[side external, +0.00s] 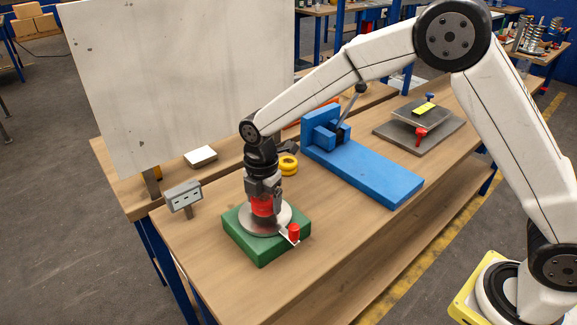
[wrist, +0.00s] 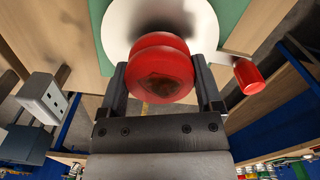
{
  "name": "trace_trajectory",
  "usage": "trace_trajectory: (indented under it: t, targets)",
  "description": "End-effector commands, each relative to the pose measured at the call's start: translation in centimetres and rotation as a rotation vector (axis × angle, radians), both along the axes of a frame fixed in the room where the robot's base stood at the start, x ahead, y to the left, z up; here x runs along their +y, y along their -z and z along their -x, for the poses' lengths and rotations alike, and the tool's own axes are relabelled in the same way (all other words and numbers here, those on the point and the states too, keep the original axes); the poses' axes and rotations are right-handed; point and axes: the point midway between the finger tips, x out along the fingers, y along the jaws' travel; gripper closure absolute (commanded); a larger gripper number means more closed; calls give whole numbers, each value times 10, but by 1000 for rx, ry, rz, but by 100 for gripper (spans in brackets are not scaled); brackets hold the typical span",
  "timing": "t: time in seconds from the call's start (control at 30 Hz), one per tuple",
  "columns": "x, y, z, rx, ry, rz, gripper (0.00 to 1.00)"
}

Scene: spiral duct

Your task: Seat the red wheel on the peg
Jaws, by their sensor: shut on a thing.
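My gripper (side external: 263,198) points down over the green block (side external: 262,258) and is shut on the red wheel (side external: 263,208). In the wrist view, the wheel (wrist: 160,66) is a rounded red piece with a groove, between the two dark fingers. A pale round plate (side external: 275,227) lies on the green block, right under the wheel. I cannot tell whether the wheel touches the plate. No peg shows; it may be hidden under the wheel. A small red cylinder (side external: 293,232) stands on a pale tab at the plate's edge; it also shows in the wrist view (wrist: 248,76).
A yellow grooved wheel (side external: 288,165) sits behind my gripper. A blue fixture (side external: 370,172) with a lever is to the right. A small grey box on a stand (side external: 184,197) is at left. A white block (side external: 201,156) lies farther back. The front right table is bare.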

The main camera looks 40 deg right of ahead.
Motion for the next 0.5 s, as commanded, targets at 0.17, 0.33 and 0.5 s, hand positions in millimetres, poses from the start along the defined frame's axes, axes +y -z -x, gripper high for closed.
trace_trajectory:
  t: [0.17, 0.33, 0.5]
  targets:
    - [0, 3, 0, 0, 0, 0, 85]
    - [0, 6, 0, 0, 0, 0, 85]
    - [0, 9, 0, 1, 0, 0, 85]
